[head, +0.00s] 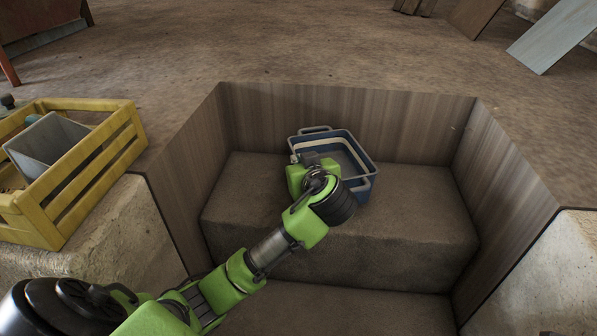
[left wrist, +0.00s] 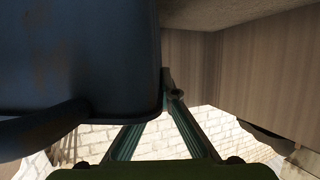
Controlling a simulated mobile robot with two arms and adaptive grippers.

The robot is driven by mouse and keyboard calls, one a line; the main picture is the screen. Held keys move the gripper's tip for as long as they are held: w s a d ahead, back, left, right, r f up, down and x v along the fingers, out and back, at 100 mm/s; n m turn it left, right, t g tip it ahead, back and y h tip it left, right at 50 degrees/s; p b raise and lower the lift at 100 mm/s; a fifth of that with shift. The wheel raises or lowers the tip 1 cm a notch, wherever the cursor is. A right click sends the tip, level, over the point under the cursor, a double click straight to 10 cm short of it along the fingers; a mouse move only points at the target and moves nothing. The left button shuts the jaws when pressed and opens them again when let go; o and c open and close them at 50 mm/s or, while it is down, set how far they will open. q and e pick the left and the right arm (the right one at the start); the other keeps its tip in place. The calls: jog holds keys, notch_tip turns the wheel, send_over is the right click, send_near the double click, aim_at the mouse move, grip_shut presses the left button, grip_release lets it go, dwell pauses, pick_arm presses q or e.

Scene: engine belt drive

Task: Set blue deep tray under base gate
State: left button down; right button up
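The blue deep tray (head: 365,187) sits on the raised step inside the recess in the head view, near its back wall. It has a handle on its far side and looks empty where I can see in. My left gripper (left wrist: 170,88) is at the tray's left, near part; my wrist hides its fingers in the head view. In the left wrist view the dark tray (left wrist: 80,60) fills the upper left, and the green fingers converge beside its edge. The tray covers part of one finger, so the grip is unclear. My right gripper is out of view. I cannot identify a base gate.
Wood-faced walls (head: 420,125) enclose the recess on the back, left and right. The step (head: 420,215) is clear to the tray's right. A yellow crate (head: 85,195) holding a grey bin (head: 45,150) stands on the left ledge. Boards lie at the back right.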

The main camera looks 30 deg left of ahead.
pick_arm(q)
jog(key=shift+f, duration=0.75)
jog(key=c, duration=2.3)
grip_release()
jog(key=shift+d+r, duration=0.1)
